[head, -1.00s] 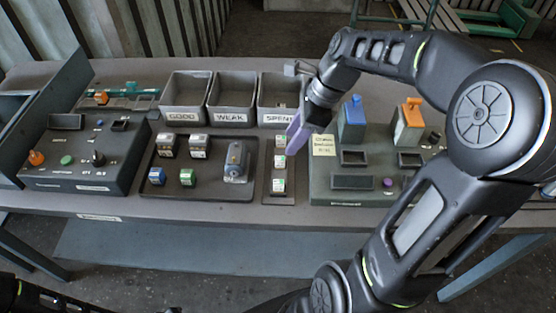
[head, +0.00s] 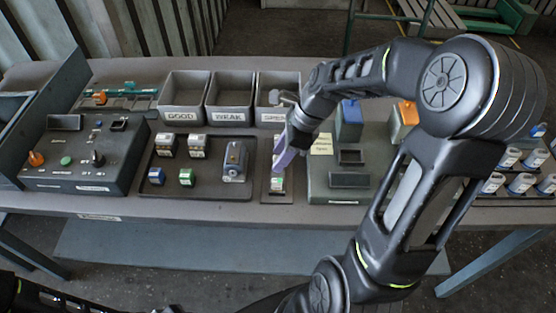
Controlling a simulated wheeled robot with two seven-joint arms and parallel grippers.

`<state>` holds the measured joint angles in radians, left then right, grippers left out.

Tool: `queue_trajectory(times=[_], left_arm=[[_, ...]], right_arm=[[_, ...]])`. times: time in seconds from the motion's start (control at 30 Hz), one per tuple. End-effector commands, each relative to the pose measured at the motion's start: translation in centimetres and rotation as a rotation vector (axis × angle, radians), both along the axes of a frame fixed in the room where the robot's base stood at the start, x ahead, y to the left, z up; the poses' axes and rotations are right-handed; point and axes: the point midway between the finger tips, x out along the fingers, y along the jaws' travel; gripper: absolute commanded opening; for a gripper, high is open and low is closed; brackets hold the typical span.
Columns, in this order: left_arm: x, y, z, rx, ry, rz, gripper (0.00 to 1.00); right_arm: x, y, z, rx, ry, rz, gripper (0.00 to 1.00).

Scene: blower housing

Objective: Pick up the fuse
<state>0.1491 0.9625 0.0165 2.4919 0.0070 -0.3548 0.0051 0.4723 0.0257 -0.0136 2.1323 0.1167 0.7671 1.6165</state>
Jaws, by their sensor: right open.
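The narrow dark tray (head: 279,199) right of the wider tray holds small white blocks with green marks, which look like the fuses. The nearest white-green block (head: 277,184) shows in front of my right gripper. My right gripper (head: 278,168), with purple fingers, points down over this narrow tray, just behind that block. It is open; I cannot tell whether its fingers are around a block or touching one. The blocks farther back are hidden by the gripper. My left gripper is not in view.
The wider tray (head: 203,193) holds several small blocks and a grey device (head: 235,161). Bins marked GOOD (head: 181,116), WEAK (head: 228,116) and SPENT stand behind. A control box (head: 85,173) stands left; a grey panel (head: 318,185) stands close right of my right gripper.

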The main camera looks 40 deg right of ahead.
Motion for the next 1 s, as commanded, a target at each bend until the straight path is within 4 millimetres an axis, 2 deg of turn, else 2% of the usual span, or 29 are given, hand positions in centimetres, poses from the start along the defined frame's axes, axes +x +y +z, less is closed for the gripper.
queue_trajectory(times=[0.6,1.0], left_arm=[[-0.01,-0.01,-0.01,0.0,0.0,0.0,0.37],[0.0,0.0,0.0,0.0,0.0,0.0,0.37]], right_arm=[[0.05,0.03,-0.13,-0.001,-0.001,0.0,0.42],[0.05,0.04,-0.13,-0.001,-0.001,0.0,0.09]])
